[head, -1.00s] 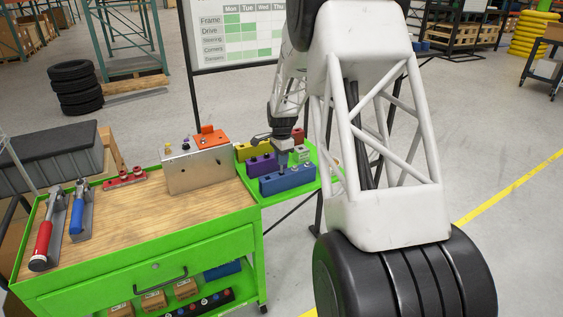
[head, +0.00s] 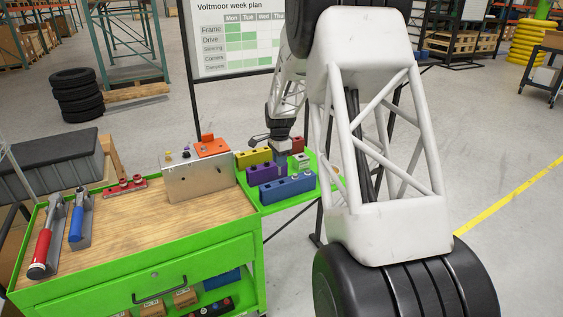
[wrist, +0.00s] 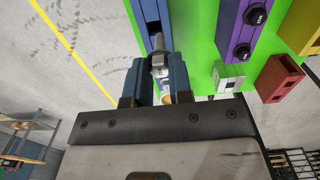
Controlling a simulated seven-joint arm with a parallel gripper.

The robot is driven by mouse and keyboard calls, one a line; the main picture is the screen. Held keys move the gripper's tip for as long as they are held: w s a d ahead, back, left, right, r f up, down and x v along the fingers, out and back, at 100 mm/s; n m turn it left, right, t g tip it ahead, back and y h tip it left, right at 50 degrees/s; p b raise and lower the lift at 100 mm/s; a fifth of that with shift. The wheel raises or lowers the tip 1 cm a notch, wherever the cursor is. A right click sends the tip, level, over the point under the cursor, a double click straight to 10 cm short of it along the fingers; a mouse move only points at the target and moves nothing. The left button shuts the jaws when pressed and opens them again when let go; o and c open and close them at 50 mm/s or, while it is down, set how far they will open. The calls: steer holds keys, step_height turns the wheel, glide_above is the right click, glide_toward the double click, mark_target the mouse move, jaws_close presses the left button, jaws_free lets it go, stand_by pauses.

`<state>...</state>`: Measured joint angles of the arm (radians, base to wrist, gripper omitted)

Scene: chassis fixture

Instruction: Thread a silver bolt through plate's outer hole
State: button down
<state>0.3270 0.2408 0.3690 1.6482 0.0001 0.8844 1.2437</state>
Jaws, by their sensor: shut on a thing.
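My gripper (wrist: 157,72) is shut on a silver bolt (wrist: 158,44) in the wrist view, its threaded shank pointing away from the palm. In the head view my gripper (head: 283,146) is above the green side shelf, and the bolt cannot be made out there. The blue block (head: 288,188) stands on that shelf; it also shows beyond the bolt in the wrist view (wrist: 148,10). The silver plate (head: 198,178) stands upright on the wooden cart top, left of my gripper and apart from it.
The green shelf also holds a purple block (head: 266,171) with dark bolts, a yellow block (head: 253,157), a red block (wrist: 284,78) and a white block (wrist: 228,76). An orange piece (head: 212,147) is behind the plate. Red and blue tools lie at the cart's left.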

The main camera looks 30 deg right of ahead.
steer(key=w+a+r, duration=0.6)
steer(key=w+a, duration=0.2)
steer(key=w, duration=0.1)
steer(key=w+a+r, duration=0.7)
steer(key=w+a, duration=0.1)
steer(key=w, duration=0.2)
steer(key=shift+w+a+r, duration=0.2)
steer(key=shift+w+a, duration=0.1)
steer(key=shift+f, duration=0.25)
steer(key=shift+f, duration=2.15)
steer(key=shift+f, duration=0.4)
steer(key=shift+f, duration=0.3)
steer(key=shift+f, duration=1)
steer(key=shift+f, duration=0.35)
